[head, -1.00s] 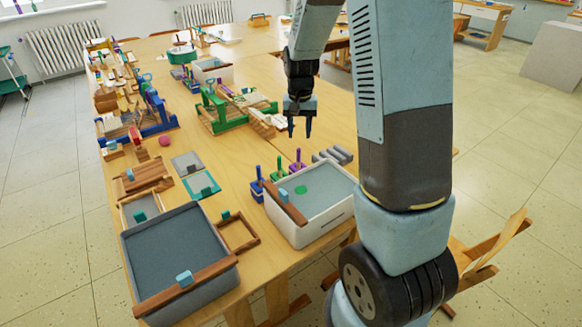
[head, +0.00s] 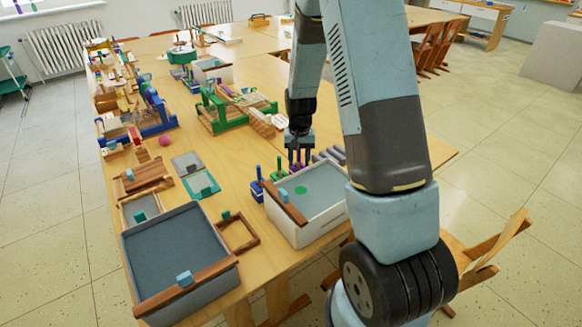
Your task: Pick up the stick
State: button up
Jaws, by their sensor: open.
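No single thing is clearly the stick. Several grey rod-like pieces (head: 331,154) lie side by side on the table behind the white tub, just right of my gripper. A brown wooden bar (head: 287,207) lies across the left end of the white tub. Another brown wooden bar (head: 187,286) lies across the front of the grey tub. My gripper (head: 298,161) is open and points down at the small purple-handled pieces by the white tub's back edge. Its fingertips overlap them in the picture, and contact cannot be told. No held thing shows.
The white tub (head: 325,222) and the grey tub (head: 136,272) stand at the table's near end. A small blue handled piece (head: 257,184) stands left of my gripper. A green loom (head: 222,113) stands farther back. Bare tabletop (head: 228,158) lies left of my gripper.

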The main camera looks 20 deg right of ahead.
jog(key=shift+f, duration=0.4)
grip_shut()
